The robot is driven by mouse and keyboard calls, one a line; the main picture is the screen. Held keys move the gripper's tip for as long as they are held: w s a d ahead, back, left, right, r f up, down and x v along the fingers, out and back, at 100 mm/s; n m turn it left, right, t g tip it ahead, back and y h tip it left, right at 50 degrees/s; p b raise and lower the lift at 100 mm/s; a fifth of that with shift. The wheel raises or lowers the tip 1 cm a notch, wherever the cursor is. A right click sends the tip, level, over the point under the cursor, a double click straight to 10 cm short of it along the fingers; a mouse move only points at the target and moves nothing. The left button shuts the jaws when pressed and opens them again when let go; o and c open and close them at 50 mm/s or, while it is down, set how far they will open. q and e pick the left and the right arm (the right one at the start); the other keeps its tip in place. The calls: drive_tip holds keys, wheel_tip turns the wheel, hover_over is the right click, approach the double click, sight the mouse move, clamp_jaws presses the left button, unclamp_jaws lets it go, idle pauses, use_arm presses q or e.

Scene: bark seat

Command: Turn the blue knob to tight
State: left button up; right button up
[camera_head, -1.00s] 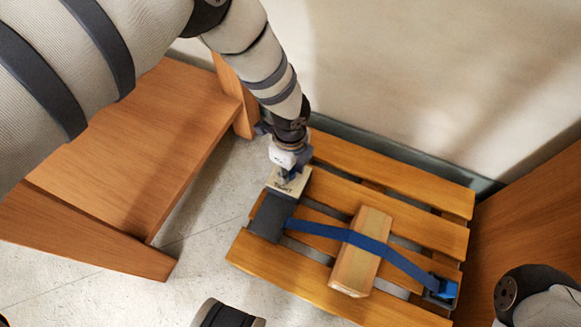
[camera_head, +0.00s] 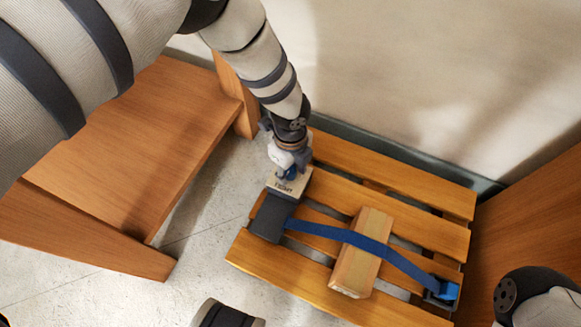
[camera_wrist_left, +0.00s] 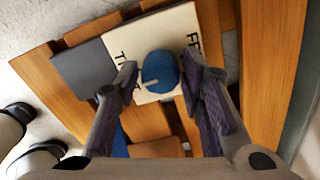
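The blue knob (camera_wrist_left: 160,72) sits on a pale plate (camera_wrist_left: 150,40) lettered TIGHT on the left and, partly hidden, "FR" on the right. My left gripper (camera_wrist_left: 161,72) is open, with one finger on each side of the knob and small gaps showing. In the head view the gripper (camera_head: 287,166) is over the plate and partly hides the knob.
The plate joins a dark grey block (camera_head: 269,217) on a slatted wooden seat (camera_head: 440,238). A blue strap (camera_head: 335,234) runs from it over a wooden block (camera_head: 352,270) to a blue buckle (camera_head: 443,291). A wooden bench (camera_head: 130,150) stands left; a wall is behind.

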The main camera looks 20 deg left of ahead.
sight(290, 170)
use_arm(q)
wheel_tip(290, 170, up, 12)
idle(0.6)
